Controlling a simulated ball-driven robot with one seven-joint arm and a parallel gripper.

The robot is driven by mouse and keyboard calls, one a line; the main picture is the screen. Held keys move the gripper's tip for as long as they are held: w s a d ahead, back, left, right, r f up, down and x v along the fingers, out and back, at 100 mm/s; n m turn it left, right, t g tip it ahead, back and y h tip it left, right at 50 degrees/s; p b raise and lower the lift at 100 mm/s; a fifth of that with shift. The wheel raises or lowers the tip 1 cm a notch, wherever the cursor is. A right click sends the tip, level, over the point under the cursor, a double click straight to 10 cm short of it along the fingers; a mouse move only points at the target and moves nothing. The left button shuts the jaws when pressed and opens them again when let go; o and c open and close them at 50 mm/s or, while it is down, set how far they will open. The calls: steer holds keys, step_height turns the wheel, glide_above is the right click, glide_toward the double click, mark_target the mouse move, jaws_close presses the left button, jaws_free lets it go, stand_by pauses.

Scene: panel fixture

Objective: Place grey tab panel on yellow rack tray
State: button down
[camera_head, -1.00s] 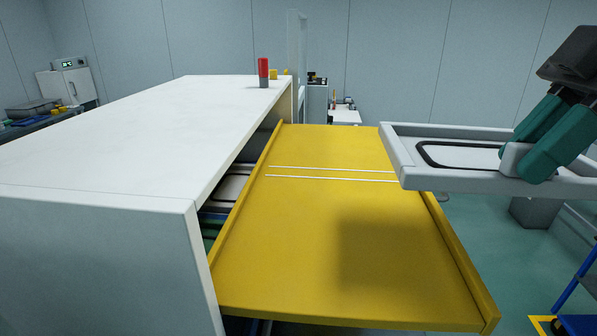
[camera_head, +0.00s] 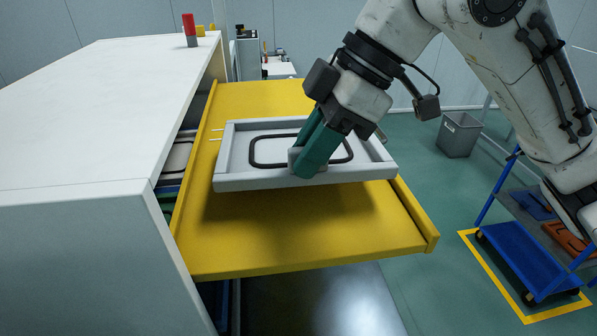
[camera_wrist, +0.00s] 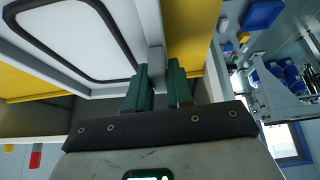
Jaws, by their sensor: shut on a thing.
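The grey tab panel (camera_head: 235,165) is a shallow framed panel with a black rounded outline on its pale face. My gripper (camera_head: 307,165) is shut on the tab at the panel's near edge. The yellow rack tray (camera_head: 300,235) is pulled out from the white cabinet, and the panel is over its middle. A shadow lies on the tray below the panel, and the panel appears to be held above it. In the wrist view the panel (camera_wrist: 75,45) fills the upper left, with the green fingers (camera_wrist: 155,88) on its tab and yellow tray surface behind.
The white cabinet (camera_head: 90,120) stands left of the tray, with a red-topped beacon (camera_head: 190,30) on it. Raised lips run along the tray's edges. A blue cart (camera_head: 530,265) stands at the right, and a grey bin (camera_head: 459,134) is behind it. The tray's near part is bare.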

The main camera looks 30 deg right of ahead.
mark_target(299, 179)
steer(key=shift+w+a+f, duration=0.2)
steer(key=shift+a+f, duration=0.1)
steer(key=shift+f, duration=0.1)
steer(key=shift+w+a+f+p, duration=0.15)
steer(key=shift+f+p, duration=0.1)
steer(key=shift+f, duration=0.7)
steer(key=shift+a+f+p, duration=0.1)
steer(key=shift+f+p, duration=0.1)
steer(key=shift+f, duration=0.75)
steer(key=c, duration=1)
jaws_free()
steer(key=b+v, duration=0.1)
steer(key=v, duration=1.1)
